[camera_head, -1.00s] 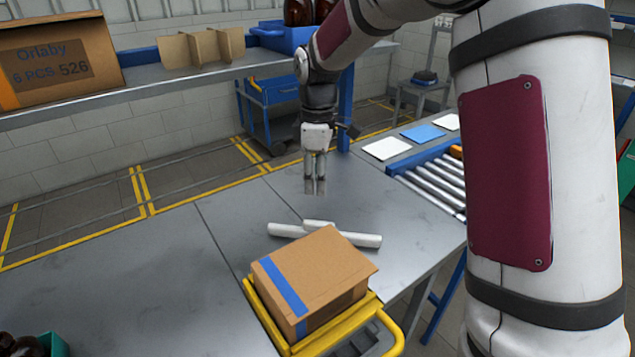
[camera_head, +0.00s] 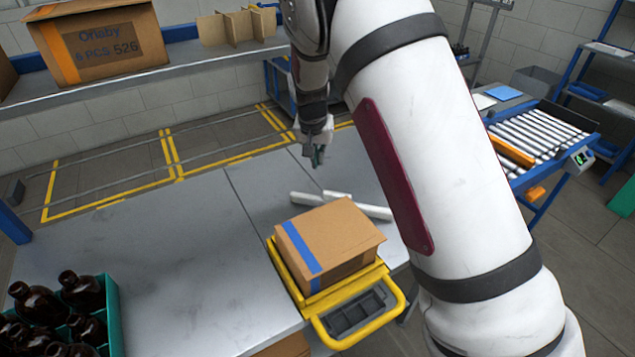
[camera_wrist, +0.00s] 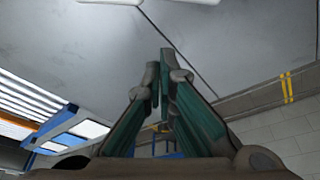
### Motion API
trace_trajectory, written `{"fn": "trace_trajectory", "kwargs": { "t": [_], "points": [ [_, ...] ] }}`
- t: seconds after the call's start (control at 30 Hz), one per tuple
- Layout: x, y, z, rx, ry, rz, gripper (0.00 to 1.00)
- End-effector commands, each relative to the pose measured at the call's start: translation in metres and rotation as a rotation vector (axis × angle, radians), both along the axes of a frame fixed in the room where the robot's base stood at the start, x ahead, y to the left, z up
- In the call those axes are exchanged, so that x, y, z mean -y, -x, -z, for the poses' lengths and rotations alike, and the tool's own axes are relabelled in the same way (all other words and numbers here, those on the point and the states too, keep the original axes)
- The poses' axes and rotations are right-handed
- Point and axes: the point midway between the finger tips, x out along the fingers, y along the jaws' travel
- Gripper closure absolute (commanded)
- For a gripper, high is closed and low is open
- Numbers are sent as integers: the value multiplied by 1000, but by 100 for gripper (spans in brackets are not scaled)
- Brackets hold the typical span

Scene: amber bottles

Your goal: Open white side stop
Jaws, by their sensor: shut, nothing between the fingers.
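The white side stop (camera_head: 371,211) shows as white bars lying on the grey table, just behind the cardboard box. A second white piece (camera_head: 306,199) extends to its left. My gripper (camera_head: 317,162) is above the table behind the bars, apart from them, with its fingers shut and empty. In the wrist view my gripper (camera_wrist: 160,75) shows its fingertips close together over bare table, and white pieces (camera_wrist: 110,2) are cut off at the top edge. My arm crosses the head view on the right and hides part of the table.
The cardboard box (camera_head: 335,240) with blue tape sits in a yellow frame (camera_head: 385,320) at the table's edge. A green crate (camera_head: 113,310) of brown bottles is at the lower left. A roller conveyor (camera_head: 540,135) stands at the right. The table's left part is clear.

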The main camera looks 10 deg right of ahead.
Motion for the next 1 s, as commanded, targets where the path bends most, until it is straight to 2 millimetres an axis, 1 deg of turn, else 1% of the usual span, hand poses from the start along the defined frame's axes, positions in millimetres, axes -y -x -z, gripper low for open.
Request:
{"fn": "trace_trajectory", "kwargs": {
  "t": [0.1,0.17,0.27,0.37,0.7,0.77,0.8,0.83,1.0],
  "points": [
    [-1,-3,0,30,-6,64,100],
    [-1,-4,2,35,-7,76,100],
    [1,-7,11,34,-7,80,100],
    [4,-11,26,32,-8,80,100],
    [14,-30,89,32,-7,77,100],
    [15,-33,98,33,-8,77,100],
    [8,-23,93,32,-9,74,100],
    [6,-18,92,32,-8,74,100],
    [-1,-2,92,33,-8,76,100]
  ]
}}
